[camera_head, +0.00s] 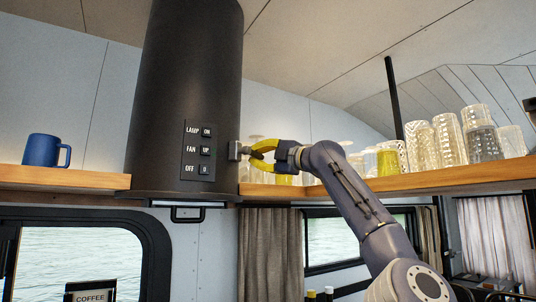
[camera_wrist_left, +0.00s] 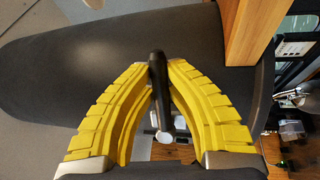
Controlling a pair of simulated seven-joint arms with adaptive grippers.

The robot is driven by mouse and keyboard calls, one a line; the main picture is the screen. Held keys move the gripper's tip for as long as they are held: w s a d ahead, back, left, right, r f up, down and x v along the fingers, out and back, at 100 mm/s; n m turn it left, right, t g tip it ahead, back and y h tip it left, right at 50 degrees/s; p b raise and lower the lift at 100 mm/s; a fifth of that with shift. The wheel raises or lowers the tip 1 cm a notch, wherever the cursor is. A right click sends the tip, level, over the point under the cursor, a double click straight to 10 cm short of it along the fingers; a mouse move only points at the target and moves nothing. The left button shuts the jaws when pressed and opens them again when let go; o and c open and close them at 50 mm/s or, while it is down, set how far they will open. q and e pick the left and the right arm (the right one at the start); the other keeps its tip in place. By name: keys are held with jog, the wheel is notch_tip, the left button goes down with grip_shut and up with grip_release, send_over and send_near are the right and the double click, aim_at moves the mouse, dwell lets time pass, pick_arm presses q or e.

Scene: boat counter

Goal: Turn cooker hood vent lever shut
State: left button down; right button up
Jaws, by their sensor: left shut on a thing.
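The cooker hood (camera_head: 185,90) is a large black cylinder left of centre in the head view. It also fills the upper part of the left wrist view (camera_wrist_left: 120,65). The vent lever (camera_head: 235,150) is a short dark bar on the hood's right side. In the left wrist view the lever (camera_wrist_left: 157,75) stands between the fingertips. My left gripper (camera_head: 252,152) has yellow fingers, and it is shut on the lever; its fingers also show in the left wrist view (camera_wrist_left: 159,68). The lever's pivot is hard to make out. My right gripper is not in view.
A panel (camera_head: 199,151) with lamp and fan buttons is on the hood's front. A wooden shelf (camera_head: 440,180) beside the hood bears several glasses (camera_head: 448,140) close to my left gripper and arm. A blue mug (camera_head: 43,151) stands on the left shelf.

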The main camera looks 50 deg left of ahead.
pick_arm(q)
jog(key=c, duration=1.3)
grip_release()
jog(key=shift+c, duration=0.2)
jog(key=v, duration=1.2)
